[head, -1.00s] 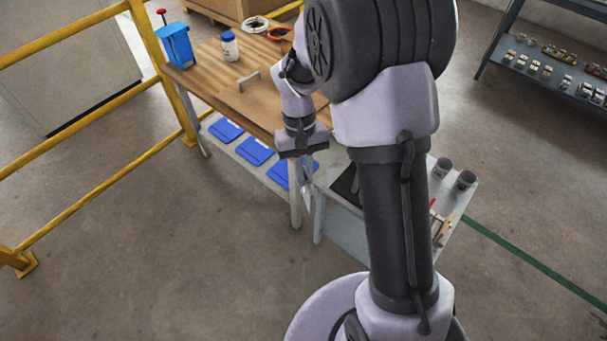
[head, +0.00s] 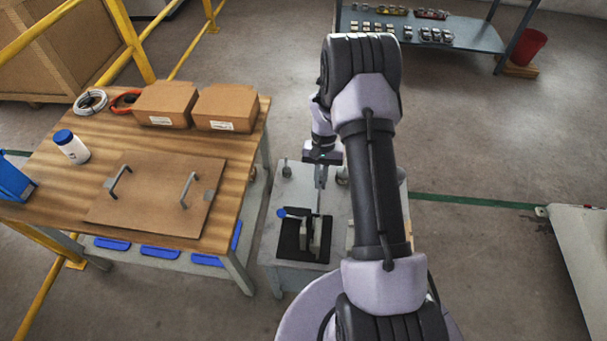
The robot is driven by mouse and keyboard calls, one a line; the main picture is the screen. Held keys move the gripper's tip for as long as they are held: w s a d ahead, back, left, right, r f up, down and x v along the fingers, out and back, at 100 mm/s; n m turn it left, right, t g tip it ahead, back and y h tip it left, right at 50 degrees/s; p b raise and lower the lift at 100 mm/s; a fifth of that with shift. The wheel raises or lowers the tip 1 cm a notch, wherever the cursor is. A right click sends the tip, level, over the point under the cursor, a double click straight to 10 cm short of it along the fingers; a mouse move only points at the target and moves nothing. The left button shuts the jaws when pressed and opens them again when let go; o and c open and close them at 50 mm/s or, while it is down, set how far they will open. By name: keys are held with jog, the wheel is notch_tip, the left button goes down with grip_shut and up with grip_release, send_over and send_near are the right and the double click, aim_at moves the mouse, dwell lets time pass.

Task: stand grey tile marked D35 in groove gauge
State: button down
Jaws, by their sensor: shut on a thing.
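My gripper (head: 321,176) points down over the small grey table, shut on a thin grey piece (head: 319,202) seen nearly edge-on. It looks like the grey tile, but no D35 marking can be read. Below and just in front of it, a black fixture (head: 289,245) with a blue-ended lever (head: 282,212) and upright grey parts stands on the table. It appears to be the groove gauge; its groove cannot be made out. I cannot tell whether the held piece touches it.
The small grey table (head: 283,190) carries grey cups near my arm, which hides its right part. A wooden workbench (head: 215,150) at left holds two cardboard boxes (head: 195,106), a handled brown board (head: 150,200) and a white bottle (head: 72,147). A shelf (head: 470,38) stands at the back.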

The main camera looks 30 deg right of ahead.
jog(key=shift+s+d+f, duration=0.1)
jog(key=shift+d+f, duration=0.1)
jog(key=shift+f, duration=0.15)
jog(key=s+a, duration=0.5)
jog(key=s, duration=0.2)
jog(key=shift+s+f, duration=0.2)
jog(key=shift+f, duration=0.25)
dwell(0.7)
jog(key=shift+s+a, duration=0.1)
jog(key=shift+a, duration=0.05)
jog(key=shift+s+a, duration=0.15)
jog(key=shift+s, duration=0.1)
jog(key=shift+f+b, duration=0.1)
jog(key=shift+b, duration=0.25)
notch_tip(320, 180, down, 3)
jog(key=shift+b, duration=1.25)
jog(key=c, duration=1.5)
grip_release()
